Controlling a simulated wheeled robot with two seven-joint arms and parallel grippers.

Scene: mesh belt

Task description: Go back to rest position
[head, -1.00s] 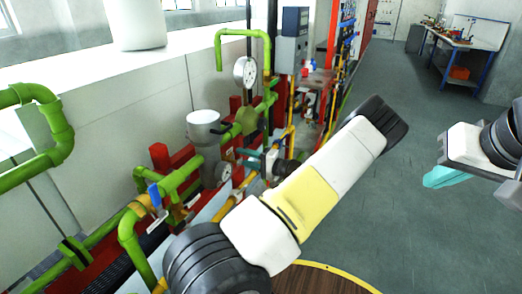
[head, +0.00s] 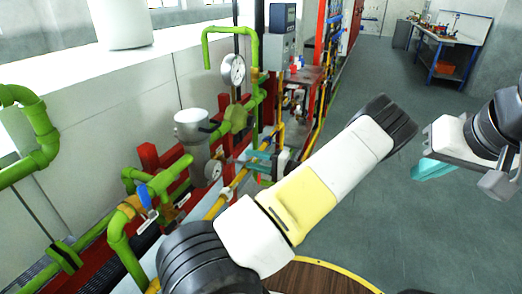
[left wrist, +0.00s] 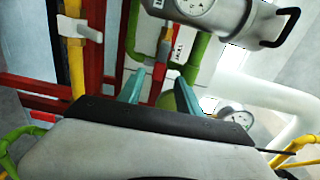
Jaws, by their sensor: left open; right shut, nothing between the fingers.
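My left gripper (head: 254,161) shows as small teal fingers beside the yellow pipe of the pipe rig, partly hidden behind my white and yellow arm. In the left wrist view its two teal fingers (left wrist: 158,80) stand apart with nothing gripped between them. A red post and a green pipe show behind the fingers; I cannot tell how far off they are. My right gripper (head: 430,169) is at the right edge of the head view, its teal fingers over bare floor and holding nothing.
Green pipes (head: 40,130), a pressure gauge (head: 233,70) and a grey cylinder (head: 193,128) on red framing crowd the left. A grey floor (head: 390,215) lies open on the right. A workbench (head: 450,42) stands far back right.

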